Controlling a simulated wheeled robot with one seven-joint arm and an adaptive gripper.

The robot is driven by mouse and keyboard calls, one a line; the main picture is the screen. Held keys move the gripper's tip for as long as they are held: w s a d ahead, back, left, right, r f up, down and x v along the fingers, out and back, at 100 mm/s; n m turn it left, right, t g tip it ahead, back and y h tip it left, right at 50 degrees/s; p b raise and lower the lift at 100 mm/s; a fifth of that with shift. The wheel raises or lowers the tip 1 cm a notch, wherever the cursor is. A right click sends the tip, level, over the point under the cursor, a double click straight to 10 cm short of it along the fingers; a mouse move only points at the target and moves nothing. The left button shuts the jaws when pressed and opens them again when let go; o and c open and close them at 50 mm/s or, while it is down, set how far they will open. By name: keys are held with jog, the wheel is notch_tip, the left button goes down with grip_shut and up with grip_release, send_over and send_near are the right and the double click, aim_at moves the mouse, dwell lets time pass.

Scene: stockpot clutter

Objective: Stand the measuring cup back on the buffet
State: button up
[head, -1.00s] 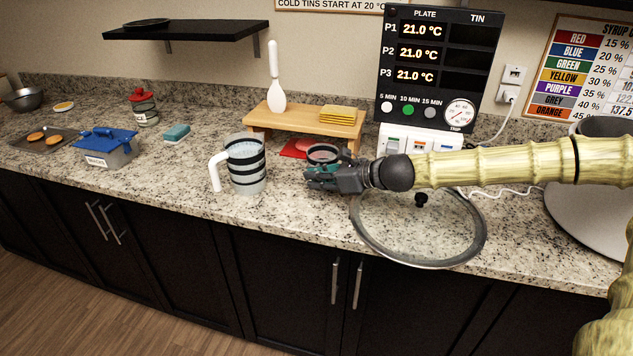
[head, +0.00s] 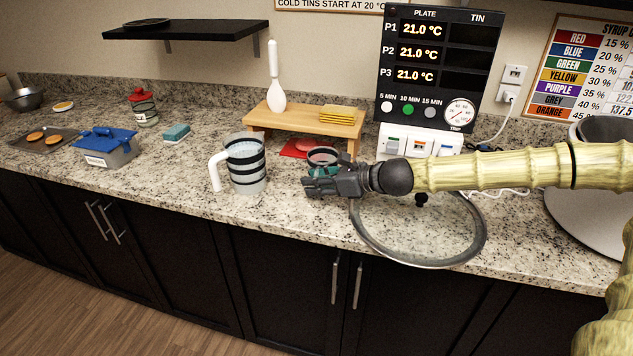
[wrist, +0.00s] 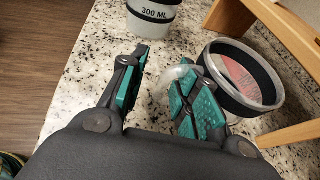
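A small clear cup with a black band (head: 323,156) stands on the granite counter in front of a low wooden stand (head: 305,116). In the wrist view its open rim (wrist: 243,77) faces up, just beyond my right finger. A pale, clear curved part (wrist: 179,77) of it, perhaps its handle, shows by that finger. My gripper (wrist: 160,95) has its teal-padded fingers apart, with nothing clearly held; contact with the cup cannot be told. A larger banded jug with a white handle (head: 246,168) stands upright to the left; its "300 ML" mark (wrist: 155,13) shows in the wrist view.
A glass lid (head: 420,264) lies under my arm near the counter's front edge. A blue-lidded box (head: 108,147) is farther left.

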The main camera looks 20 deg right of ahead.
jog(key=shift+r, duration=0.15)
jog(key=shift+p+v, duration=0.55)
jog(key=shift+v, duration=1.45)
jog(key=shift+p+v, duration=1.65)
jog(key=shift+v, duration=2.3)
